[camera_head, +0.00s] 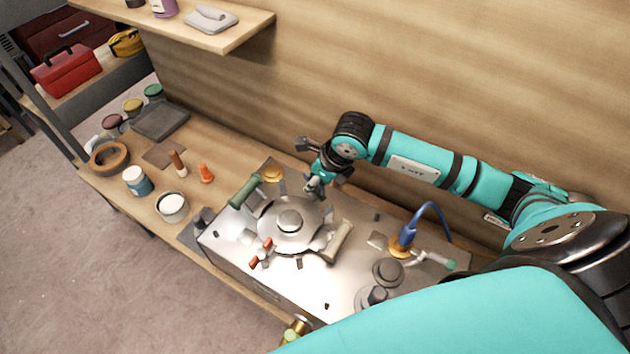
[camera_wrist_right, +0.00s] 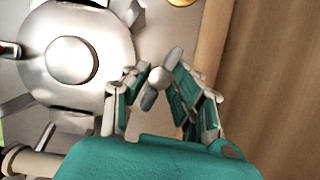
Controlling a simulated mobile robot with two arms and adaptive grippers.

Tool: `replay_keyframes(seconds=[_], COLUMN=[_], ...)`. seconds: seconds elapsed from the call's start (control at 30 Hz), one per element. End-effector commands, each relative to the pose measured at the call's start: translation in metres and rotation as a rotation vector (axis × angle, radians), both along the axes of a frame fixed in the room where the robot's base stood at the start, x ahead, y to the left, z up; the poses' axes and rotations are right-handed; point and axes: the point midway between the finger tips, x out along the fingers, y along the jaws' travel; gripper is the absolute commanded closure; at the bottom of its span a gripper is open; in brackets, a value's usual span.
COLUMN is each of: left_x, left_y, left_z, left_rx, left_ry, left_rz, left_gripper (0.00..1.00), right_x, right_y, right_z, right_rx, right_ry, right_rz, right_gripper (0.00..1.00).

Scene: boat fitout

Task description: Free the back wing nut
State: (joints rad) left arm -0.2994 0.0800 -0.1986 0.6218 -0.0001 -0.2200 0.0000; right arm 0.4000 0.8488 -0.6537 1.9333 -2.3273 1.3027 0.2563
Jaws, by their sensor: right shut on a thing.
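The back wing nut (camera_wrist_right: 160,78) is grey metal with a round hub and two wings. It sits beside the rim of a round silver lid (camera_wrist_right: 88,55), which also shows in the head view (camera_head: 290,222). My right gripper (camera_wrist_right: 163,95) is shut on the wing nut, with a finger on each side of it. In the head view my right gripper (camera_head: 314,186) is at the back edge of the lid and largely hides the nut. A red-tipped wing piece (camera_head: 261,252) is at the lid's front. My left gripper is not in view.
A green handle (camera_head: 244,192) and a beige handle (camera_head: 338,240) flank the lid. A blue hose (camera_head: 408,233) rises from the metal top at right. A wooden wall is close behind.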

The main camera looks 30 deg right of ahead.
Motion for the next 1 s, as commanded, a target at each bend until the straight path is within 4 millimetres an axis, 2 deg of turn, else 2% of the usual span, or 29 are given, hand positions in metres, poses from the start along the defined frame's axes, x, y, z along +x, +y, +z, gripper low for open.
replay_keyframes(seconds=[0.5, 0.73, 1.0], left_x=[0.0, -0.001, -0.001], left_y=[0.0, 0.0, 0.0], left_z=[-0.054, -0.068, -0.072], left_rx=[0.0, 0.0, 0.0], left_ry=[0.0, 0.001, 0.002], left_rz=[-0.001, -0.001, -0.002], left_gripper=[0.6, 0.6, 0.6], right_x=[0.002, 0.002, 0.002], right_y=[-0.002, -0.002, -0.001], right_z=[-0.003, -0.002, 0.0], right_rx=[-0.002, -0.001, 0.001], right_ry=[-0.004, -0.004, -0.003], right_rz=[0.323, 0.435, 0.488], right_gripper=[1.0, 1.0, 1.0])
